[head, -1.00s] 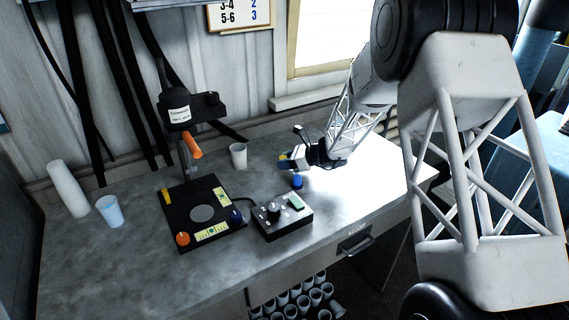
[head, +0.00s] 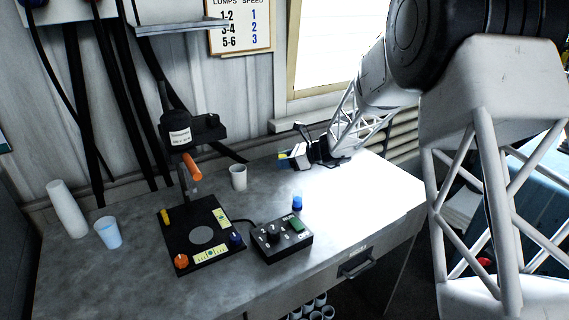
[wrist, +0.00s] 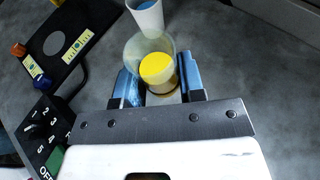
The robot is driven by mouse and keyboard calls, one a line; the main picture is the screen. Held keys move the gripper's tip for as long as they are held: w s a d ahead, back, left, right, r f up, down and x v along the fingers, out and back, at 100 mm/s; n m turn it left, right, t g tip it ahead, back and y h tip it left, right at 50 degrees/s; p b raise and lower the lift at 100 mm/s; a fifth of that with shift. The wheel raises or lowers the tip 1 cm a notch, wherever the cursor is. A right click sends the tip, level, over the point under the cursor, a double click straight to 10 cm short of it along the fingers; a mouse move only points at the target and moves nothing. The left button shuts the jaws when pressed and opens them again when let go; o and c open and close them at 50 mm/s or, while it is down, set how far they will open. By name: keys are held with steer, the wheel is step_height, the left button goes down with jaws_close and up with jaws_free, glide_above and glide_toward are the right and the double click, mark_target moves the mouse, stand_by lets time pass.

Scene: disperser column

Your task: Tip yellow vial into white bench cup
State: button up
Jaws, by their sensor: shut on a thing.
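The yellow vial (wrist: 157,68) is a clear, round container with yellow contents low inside, seen from above in the wrist view. My gripper (wrist: 160,88) is shut on it, one blue finger on each side. In the head view the gripper (head: 290,157) holds the vial above the bench, and only a small yellow patch shows. The white bench cup (head: 238,177) stands upright on the bench, left of the gripper. In the wrist view the cup (wrist: 147,17) lies just beyond the vial, with blue showing in its mouth.
A black disperser base (head: 181,236) stands left of a control box (head: 281,240). A cup with light blue (head: 108,232) and a white cup stack (head: 67,208) are at left. The bench's right side is clear.

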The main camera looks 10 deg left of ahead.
stand_by(0.4)
steer(key=s+a+f, duration=0.1)
steer(key=s+a, duration=0.4)
steer(key=a, duration=0.3)
steer(key=s+a+f+m, duration=0.1)
steer(key=s+a, duration=0.4)
steer(key=a, duration=0.3)
steer(key=shift+s+g, duration=0.35)
steer(key=shift+g, duration=0.05)
steer(key=shift+w+m+g, duration=0.25)
steer(key=shift+m+g, duration=0.05)
steer(key=shift+m, duration=0.1)
steer(key=shift+w+r+m+g+y, duration=0.7)
steer(key=shift+m+g, duration=0.25)
steer(key=shift+m, duration=1.45)
steer(key=shift+w+r+m+g+y, duration=0.45)
steer(key=shift+m+g+y, duration=0.45)
steer(key=shift+m, duration=1.5)
steer(key=shift+w+r+m+g+y, duration=0.45)
steer(key=shift+w+m+g+y, duration=0.4)
steer(key=shift+m, duration=1.55)
steer(key=shift+s, duration=0.2)
steer(key=shift+s, duration=0.1)
steer(key=shift+s+r, duration=0.25)
steer(key=shift+s, duration=0.95)
steer(key=shift+s+r, duration=0.25)
steer(key=shift+s, duration=0.9)
